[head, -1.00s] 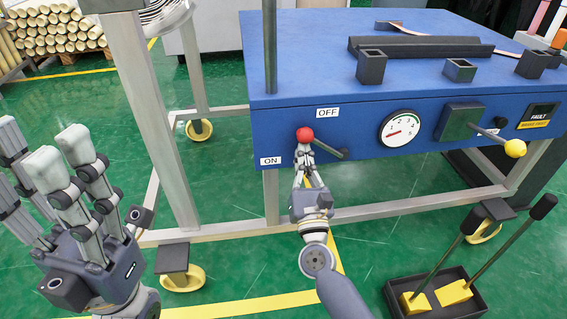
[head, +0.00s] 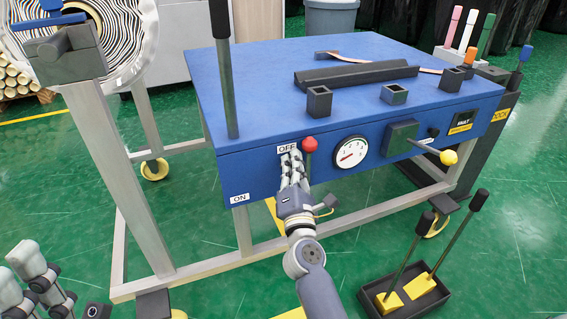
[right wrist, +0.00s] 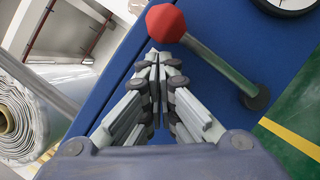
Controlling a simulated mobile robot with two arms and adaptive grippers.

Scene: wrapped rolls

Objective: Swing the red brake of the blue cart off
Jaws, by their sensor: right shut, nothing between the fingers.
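The blue cart (head: 290,70) stands ahead, its front panel facing me. The brake's red knob (head: 310,144) is just right of the OFF label (head: 287,149), with the ON label (head: 239,197) lower left. In the right wrist view the knob (right wrist: 166,23) tops a grey lever (right wrist: 222,62) running to a dark pivot. My right gripper (head: 291,158) is shut and empty, its fingertips just left of the knob; I cannot tell whether they touch. My left gripper (head: 20,278) is at the lower left, partly cut off, fingers apart.
A gauge (head: 350,152) and a yellow-knobbed lever (head: 448,157) sit right of the brake. A tall black-handled bar (head: 226,80) rises at the cart's left. A black tray (head: 440,292) with two handled tools stands on the floor at lower right.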

